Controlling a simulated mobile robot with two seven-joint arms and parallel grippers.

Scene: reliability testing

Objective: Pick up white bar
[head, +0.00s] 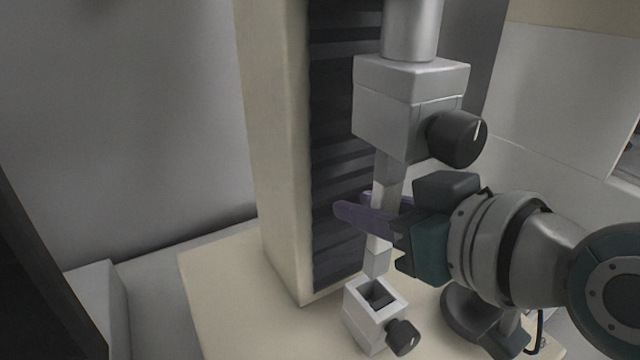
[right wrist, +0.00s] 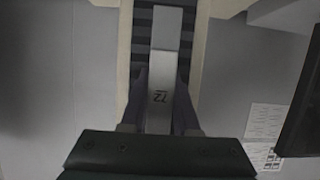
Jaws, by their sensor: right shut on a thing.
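The white bar (head: 388,172) stands upright below the upper grey clamp block (head: 395,110) of the test machine in the head view. Its top meets the underside of that block. Its lower end is close to the square opening of the lower clamp (head: 362,318); I cannot tell whether they touch. My right gripper (head: 354,204) comes from the right, its purple fingers shut on the middle of the bar. In the right wrist view the bar (right wrist: 166,45), marked "72", lies between the two fingers (right wrist: 163,82). My left gripper is not in view.
Black knobs stick out of the upper block (head: 457,138) and the lower clamp (head: 403,337). A cream column with a dark ribbed front (head: 275,150) stands close behind the bar. The cream base (head: 225,290) is bare at left.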

